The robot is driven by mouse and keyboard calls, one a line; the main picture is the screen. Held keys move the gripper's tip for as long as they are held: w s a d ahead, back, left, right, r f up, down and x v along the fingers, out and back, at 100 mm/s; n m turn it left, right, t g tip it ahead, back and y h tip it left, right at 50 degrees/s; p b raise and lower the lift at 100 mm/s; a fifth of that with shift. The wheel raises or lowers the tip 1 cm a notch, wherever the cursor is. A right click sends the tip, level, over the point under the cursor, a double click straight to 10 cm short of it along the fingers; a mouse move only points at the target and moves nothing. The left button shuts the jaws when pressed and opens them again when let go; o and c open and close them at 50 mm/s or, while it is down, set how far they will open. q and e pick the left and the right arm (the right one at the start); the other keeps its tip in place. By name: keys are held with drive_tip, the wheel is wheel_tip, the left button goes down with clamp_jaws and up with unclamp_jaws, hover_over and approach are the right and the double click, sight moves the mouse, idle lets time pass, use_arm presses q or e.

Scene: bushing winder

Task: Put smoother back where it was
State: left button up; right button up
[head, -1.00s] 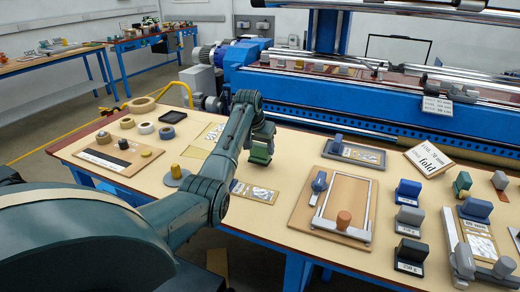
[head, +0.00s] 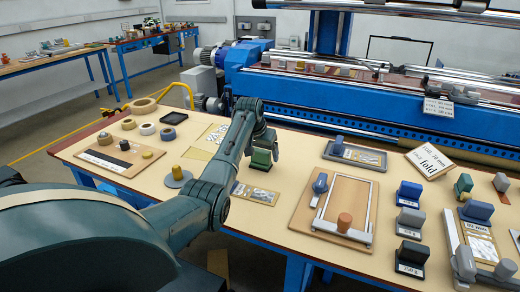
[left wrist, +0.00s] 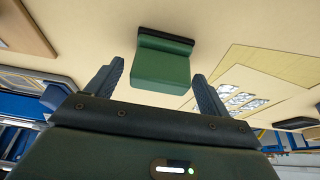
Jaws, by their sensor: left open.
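The smoother, a green block with a dark edge (head: 261,160), is at the middle of the near table, below my left gripper (head: 264,136). In the left wrist view the green block (left wrist: 163,66) lies between and just beyond the fingertips of the left gripper (left wrist: 152,80). The fingers are spread, with a gap on each side of the block. The block looks upright on or very close to the table top; a gap below it cannot be made out. My right gripper is not in view.
A patterned card (head: 255,193) lies just in front of the green block. A wooden board with a metal frame (head: 335,205) lies to the right, and a grey tray (head: 355,154) behind it. Several similar blocks, one blue (head: 409,192), stand farther right. Tape rolls (head: 143,105) lie left.

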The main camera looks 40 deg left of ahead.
use_arm(q)
drive_tip(key=b+v, duration=0.1)
drive_tip(key=v, duration=1.1)
drive_tip(key=shift+r+b, duration=0.2)
drive_tip(key=shift+b, duration=0.1)
drive_tip(key=shift+s+f, duration=0.1)
